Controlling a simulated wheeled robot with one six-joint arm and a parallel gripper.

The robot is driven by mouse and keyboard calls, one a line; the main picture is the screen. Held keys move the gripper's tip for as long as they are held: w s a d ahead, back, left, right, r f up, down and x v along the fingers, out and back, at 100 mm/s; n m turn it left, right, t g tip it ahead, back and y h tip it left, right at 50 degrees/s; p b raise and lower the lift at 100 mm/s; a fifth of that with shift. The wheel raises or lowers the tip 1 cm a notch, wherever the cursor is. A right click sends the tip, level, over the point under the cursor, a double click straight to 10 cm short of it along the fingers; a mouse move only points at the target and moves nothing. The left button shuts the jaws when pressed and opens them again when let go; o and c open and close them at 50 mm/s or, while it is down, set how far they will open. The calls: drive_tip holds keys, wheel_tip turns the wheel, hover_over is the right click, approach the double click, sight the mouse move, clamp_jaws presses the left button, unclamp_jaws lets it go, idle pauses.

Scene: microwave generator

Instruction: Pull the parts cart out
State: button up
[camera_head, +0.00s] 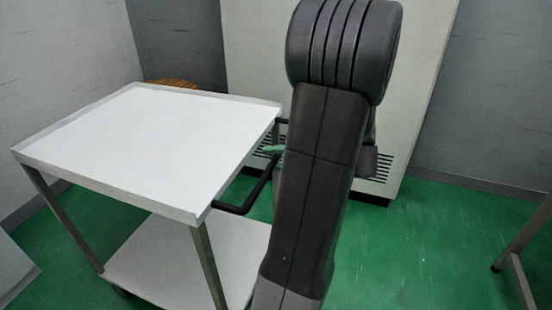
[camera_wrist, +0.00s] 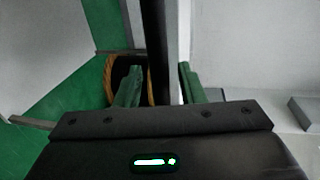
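The parts cart (camera_head: 150,135) stands at the left in the head view, with a white top tray, a lower shelf (camera_head: 185,260) and grey legs. Its black handle (camera_head: 240,208) sticks out from the right side, and my arm hides part of it. My gripper (camera_wrist: 158,76) shows two green fingers set apart in the wrist view. The dark handle bar (camera_wrist: 155,40) runs between them, with a gap on the right finger's side. I cannot tell whether the left finger touches the bar. In the head view a green fingertip (camera_head: 272,149) shows beside the handle.
A pale cabinet (camera_head: 430,60) with vent slots stands behind my arm. A table leg (camera_head: 520,270) is at the right edge. Green floor (camera_head: 420,250) is clear right of my arm.

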drive_tip(key=p+v, duration=0.2)
drive_tip(key=v, duration=1.2)
drive_tip(key=shift+a, duration=0.1)
drive_tip(key=b+x, duration=0.2)
drive_tip(key=x, duration=1)
drive_tip(key=shift+w+a+f, duration=0.15)
drive_tip(key=shift+a, duration=0.15)
drive_tip(key=shift+w+a, duration=0.25)
drive_tip(key=shift+a, duration=0.5)
